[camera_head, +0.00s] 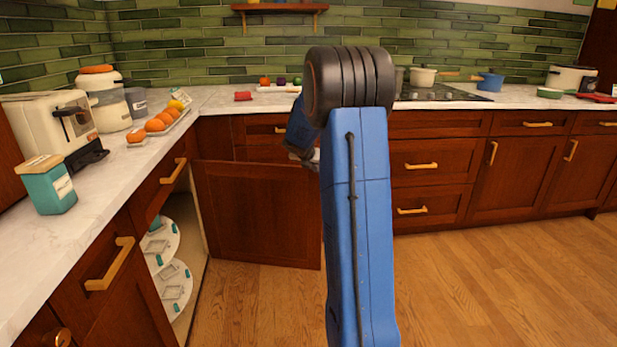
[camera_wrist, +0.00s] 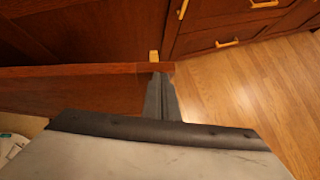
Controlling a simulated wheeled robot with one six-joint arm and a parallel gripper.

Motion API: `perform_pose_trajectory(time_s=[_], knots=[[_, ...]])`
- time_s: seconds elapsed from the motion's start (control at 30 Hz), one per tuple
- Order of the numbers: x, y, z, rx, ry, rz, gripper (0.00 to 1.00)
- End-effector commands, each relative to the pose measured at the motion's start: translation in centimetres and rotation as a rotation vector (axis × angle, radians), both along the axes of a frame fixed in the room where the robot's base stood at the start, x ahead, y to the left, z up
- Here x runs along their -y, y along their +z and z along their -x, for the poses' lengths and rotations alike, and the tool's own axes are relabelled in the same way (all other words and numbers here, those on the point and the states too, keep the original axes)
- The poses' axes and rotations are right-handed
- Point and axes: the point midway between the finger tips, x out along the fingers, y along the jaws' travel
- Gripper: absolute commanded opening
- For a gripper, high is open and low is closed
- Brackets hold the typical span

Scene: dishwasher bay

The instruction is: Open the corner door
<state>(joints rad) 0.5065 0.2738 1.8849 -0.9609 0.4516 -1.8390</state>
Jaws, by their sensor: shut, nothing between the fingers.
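The corner door (camera_head: 257,212) is a dark red-brown wooden panel. It stands swung out from the corner cabinet, whose opening shows round white shelves (camera_head: 163,243). My gripper (camera_head: 306,155) is at the door's upper free end in the head view, partly hidden behind my blue arm. In the wrist view, my gripper (camera_wrist: 162,78) is shut and empty, its fingertips at the end of the door's top edge (camera_wrist: 85,72). I cannot tell whether they touch the door. A small brass handle piece (camera_wrist: 154,56) shows just beyond the fingertips.
A left counter (camera_head: 98,185) holds a toaster (camera_head: 50,125), a teal canister (camera_head: 48,185) and oranges (camera_head: 155,125). Drawers with brass handles (camera_head: 421,166) line the back. The wooden floor (camera_head: 500,270) is clear on the right.

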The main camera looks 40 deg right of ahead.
Motion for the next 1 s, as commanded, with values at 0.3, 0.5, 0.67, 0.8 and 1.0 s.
perform_pose_trajectory(time_s=[0.3,0.5,0.67,0.8,1.0], knots=[[5.8,-0.1,-4.7,0.002,-0.002,-0.001,0.0],[7.7,0.0,-6.7,0.001,-0.001,-0.001,0.0],[8.5,-0.1,-7.5,-0.001,-0.001,-0.001,0.0],[8.8,0.0,-7.9,0.001,-0.001,0.0,0.0],[8.9,0.0,-7.9,0.001,-0.001,0.0,0.0]])
